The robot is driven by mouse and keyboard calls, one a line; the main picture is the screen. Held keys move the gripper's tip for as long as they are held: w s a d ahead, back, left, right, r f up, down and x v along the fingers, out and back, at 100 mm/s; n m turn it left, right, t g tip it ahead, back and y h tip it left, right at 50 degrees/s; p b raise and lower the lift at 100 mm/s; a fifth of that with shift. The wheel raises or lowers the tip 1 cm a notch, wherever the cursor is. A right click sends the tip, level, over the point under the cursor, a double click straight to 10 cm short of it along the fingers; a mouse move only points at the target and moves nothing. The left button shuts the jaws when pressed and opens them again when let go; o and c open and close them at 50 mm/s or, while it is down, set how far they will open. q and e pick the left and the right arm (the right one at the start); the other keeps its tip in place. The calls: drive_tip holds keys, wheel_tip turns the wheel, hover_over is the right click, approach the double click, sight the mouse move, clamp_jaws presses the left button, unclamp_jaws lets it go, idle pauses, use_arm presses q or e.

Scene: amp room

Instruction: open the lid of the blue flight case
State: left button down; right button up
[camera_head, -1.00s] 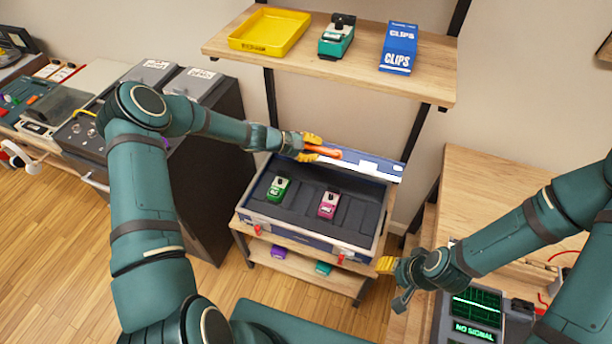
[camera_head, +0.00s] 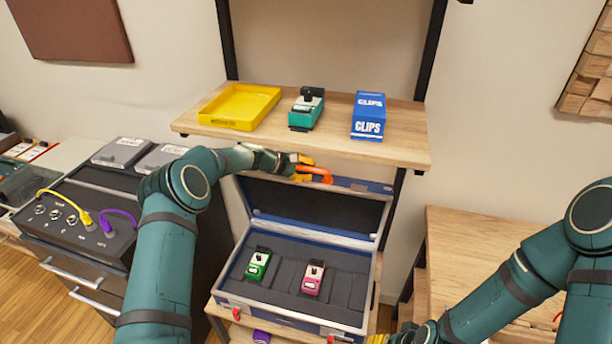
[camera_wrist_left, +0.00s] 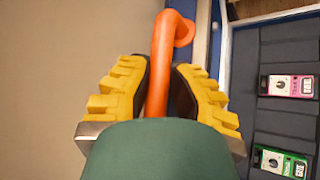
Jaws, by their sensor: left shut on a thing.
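The blue flight case (camera_head: 280,316) stands on a low wooden stand in the head view, with its dark-lined base exposed. Its lid (camera_head: 315,212) stands raised at the back, its dark inside facing me. My left gripper (camera_head: 304,169) is at the lid's top edge, shut on the orange handle (camera_head: 319,175). In the left wrist view the yellow fingers close around the orange handle (camera_wrist_left: 163,60). A green pedal (camera_head: 258,264) and a pink pedal (camera_head: 313,279) lie in the case. My right gripper (camera_head: 380,339) is mostly cut off at the bottom edge.
A wooden shelf (camera_head: 410,150) overhangs just above the lid, carrying a yellow tray (camera_head: 213,118), a teal pedal (camera_head: 305,112) and a blue clips box (camera_head: 368,118). A dark drawer cabinet (camera_head: 75,262) stands left. A wooden table (camera_head: 470,250) is at right.

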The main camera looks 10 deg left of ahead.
use_arm(q)
drive_tip(key=shift+a+f, duration=0.15)
drive_tip(key=shift+f, duration=0.05)
drive_tip(key=c, duration=0.9)
unclamp_jaws()
drive_tip(key=shift+o, duration=0.2)
drive_tip(key=shift+a, duration=0.1)
drive_tip(key=v, duration=0.5)
drive_tip(key=shift+a+r, duration=0.1)
drive_tip(key=shift+r, duration=0.1)
drive_tip(key=s+a, duration=0.6)
drive_tip(key=a, duration=0.3)
drive_tip(key=shift+s+a, duration=0.2)
drive_tip(key=shift+s, duration=0.15)
